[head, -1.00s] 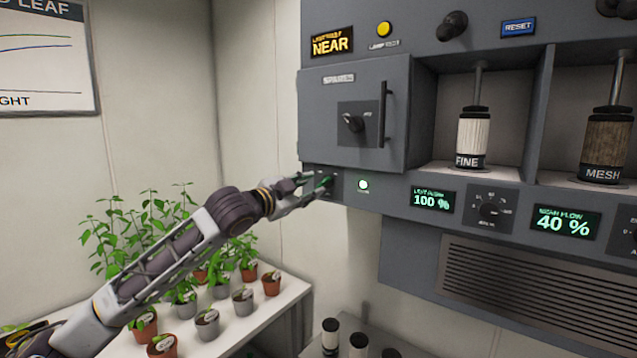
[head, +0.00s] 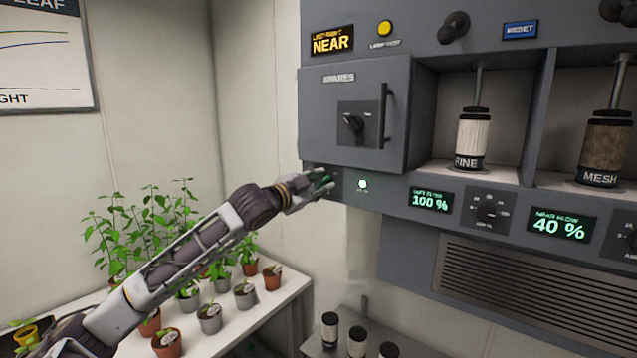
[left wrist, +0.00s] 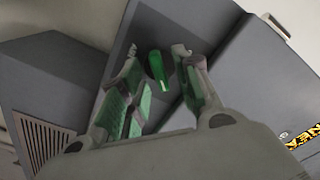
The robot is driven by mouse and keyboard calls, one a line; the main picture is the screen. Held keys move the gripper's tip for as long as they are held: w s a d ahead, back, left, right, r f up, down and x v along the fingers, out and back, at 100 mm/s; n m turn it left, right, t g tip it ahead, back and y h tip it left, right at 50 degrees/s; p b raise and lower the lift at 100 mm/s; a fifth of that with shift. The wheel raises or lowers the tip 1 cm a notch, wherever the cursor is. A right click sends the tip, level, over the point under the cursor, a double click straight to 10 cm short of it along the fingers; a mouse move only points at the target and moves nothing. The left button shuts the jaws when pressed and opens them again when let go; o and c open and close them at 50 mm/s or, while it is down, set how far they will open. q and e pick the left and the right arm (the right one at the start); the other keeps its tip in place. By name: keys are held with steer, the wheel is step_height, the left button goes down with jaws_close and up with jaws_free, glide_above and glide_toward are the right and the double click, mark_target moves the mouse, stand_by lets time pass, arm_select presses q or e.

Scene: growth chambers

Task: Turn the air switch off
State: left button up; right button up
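A small green lever (left wrist: 157,70), which I take to be the air switch, sticks out of the grey panel in the left wrist view. My left gripper (left wrist: 160,88) is open, with its green-padded fingers on either side of the lever. I cannot tell whether a finger touches it. In the head view my left gripper (head: 322,182) is at the lower left corner of the grey machine, and it hides the switch there. A small lit indicator (head: 362,184) is just right of the gripper. My right gripper is not in view.
A grey door (head: 353,95) with a knob and handle juts out just above the gripper. To the right are a 100 % display (head: 431,200) and a dial (head: 488,208). Potted plants stand on a white bench (head: 262,308) under my left arm.

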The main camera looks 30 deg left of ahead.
arm_select(q)
steer(key=shift+c, duration=0.2)
jaws_close()
steer(key=shift+n, duration=0.5)
steer(key=n+p, duration=0.1)
steer(key=n, duration=0.3)
steer(key=n+p, duration=0.1)
steer(key=n, duration=0.4)
steer(key=shift+n, duration=0.4)
steer(key=n, duration=0.2)
steer(key=shift+n+p, duration=0.3)
steer(key=shift+p, duration=0.1)
steer(key=n, duration=0.4)
steer(key=shift+a, duration=0.1)
steer(key=shift+n, duration=0.3)
